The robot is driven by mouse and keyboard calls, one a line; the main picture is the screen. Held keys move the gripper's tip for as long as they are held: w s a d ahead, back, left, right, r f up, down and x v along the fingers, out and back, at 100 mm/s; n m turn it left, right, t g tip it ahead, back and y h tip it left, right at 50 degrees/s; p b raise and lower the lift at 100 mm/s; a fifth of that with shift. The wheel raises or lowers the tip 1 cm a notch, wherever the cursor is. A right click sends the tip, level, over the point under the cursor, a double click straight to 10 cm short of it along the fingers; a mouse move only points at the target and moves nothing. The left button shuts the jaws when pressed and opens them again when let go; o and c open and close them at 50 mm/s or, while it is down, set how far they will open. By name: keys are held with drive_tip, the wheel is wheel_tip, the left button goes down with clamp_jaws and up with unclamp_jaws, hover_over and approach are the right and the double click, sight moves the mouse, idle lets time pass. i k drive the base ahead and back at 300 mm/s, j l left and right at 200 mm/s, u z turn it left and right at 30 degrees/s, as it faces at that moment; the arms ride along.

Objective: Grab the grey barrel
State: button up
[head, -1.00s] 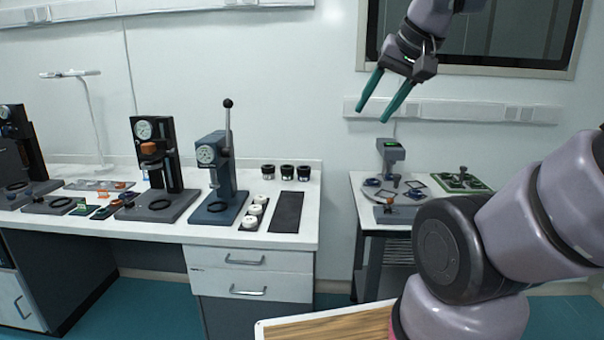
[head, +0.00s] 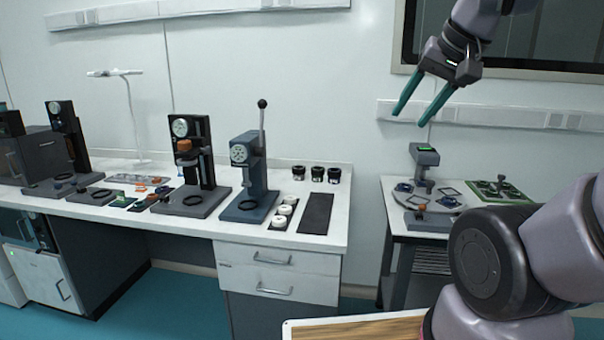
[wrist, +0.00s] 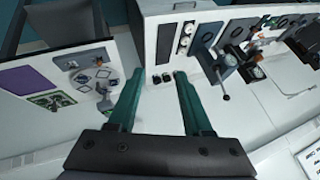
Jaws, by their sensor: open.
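Three small dark barrels stand upright in a row at the back right of the long bench: a left one (head: 298,172), a middle one (head: 317,173) and a right one (head: 334,175). They have black tops and paler lower parts; I cannot tell which is the grey barrel. My gripper (head: 411,118) is open and empty, high in the air to the right of them, its two green fingers pointing down and left. In the wrist view, small dark barrels (wrist: 166,77) show between and beyond the fingertips, well apart from them.
White round pieces (head: 284,210) lie on a dark strip beside a black mat (head: 316,213). A blue-grey lever press (head: 248,180) and a black gauge stand (head: 192,165) stand left. A side table (head: 400,240) holds a small device and green board.

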sight(296, 177)
drive_tip(key=i+u, duration=0.3)
drive_tip(key=i, duration=0.25)
drive_tip(key=i+l+u, duration=0.1)
drive_tip(key=i+u, duration=0.25)
drive_tip(key=i, duration=0.2)
